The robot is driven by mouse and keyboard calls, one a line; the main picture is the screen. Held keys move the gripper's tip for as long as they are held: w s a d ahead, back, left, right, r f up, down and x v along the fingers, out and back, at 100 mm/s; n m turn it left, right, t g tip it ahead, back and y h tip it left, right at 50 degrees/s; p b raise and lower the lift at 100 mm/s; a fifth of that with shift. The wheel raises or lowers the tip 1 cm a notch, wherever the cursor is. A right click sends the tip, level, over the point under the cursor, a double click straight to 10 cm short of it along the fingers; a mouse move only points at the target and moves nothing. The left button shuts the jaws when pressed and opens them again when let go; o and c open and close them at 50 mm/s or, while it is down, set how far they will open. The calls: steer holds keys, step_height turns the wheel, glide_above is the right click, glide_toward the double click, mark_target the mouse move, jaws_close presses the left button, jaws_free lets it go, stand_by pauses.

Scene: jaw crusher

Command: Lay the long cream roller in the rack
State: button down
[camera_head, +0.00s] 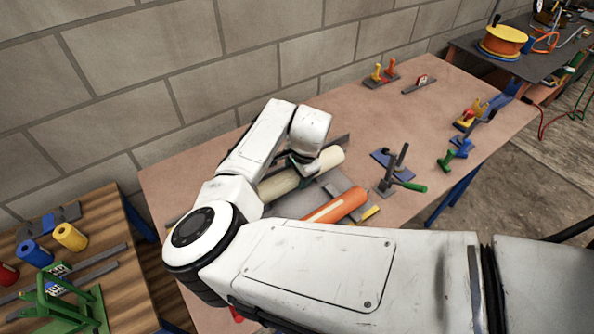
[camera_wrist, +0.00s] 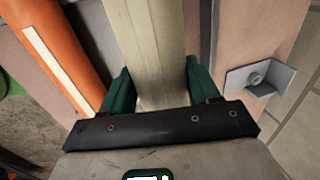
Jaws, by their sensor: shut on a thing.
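The long cream roller (camera_head: 332,157) lies slantwise over the tan workbench, partly hidden by my arm. My gripper (camera_head: 304,172) is shut on it from above. In the wrist view, the green fingers of my gripper (camera_wrist: 158,70) stand on either side of the cream roller (camera_wrist: 152,30), which runs up between them. A grey plate (camera_head: 342,184) lies beside the roller, and a dark bar (camera_head: 341,142) shows behind it. These may be parts of the rack, which is mostly hidden. I cannot tell whether the roller rests on anything.
An orange roller (camera_head: 338,205) with a pale stripe lies just in front; it also shows in the wrist view (camera_wrist: 62,50). A metal bracket (camera_wrist: 258,78) is at right there. Blue and grey clamps (camera_head: 394,170) stand to the right.

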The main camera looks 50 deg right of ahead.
mark_target(297, 182)
steer(key=shift+s+b+x, duration=0.2)
steer(key=shift+b+x, duration=0.35)
steer(key=shift+x, duration=0.4)
steer(key=shift+s+b+x, duration=0.25)
steer(key=shift+b+x, duration=0.3)
steer(key=shift+x, duration=0.4)
steer(key=shift+a+f, duration=0.15)
steer(key=shift+p, duration=0.6)
stand_by(0.3)
steer(key=shift+s+b+x, duration=0.15)
steer(key=shift+b+x, duration=0.25)
steer(key=shift+x, duration=0.35)
steer(key=shift+s+b+x, duration=0.2)
steer(key=shift+b+x, duration=0.2)
steer(key=shift+x, duration=0.3)
stand_by(0.5)
steer(key=c, duration=0.5)
jaws_free()
steer(key=shift+a+f, duration=0.1)
steer(key=shift+c, duration=0.2)
steer(key=o, duration=0.4)
steer(key=shift+c, duration=0.2)
steer(key=shift+f, duration=0.15)
steer(key=v, duration=1.1)
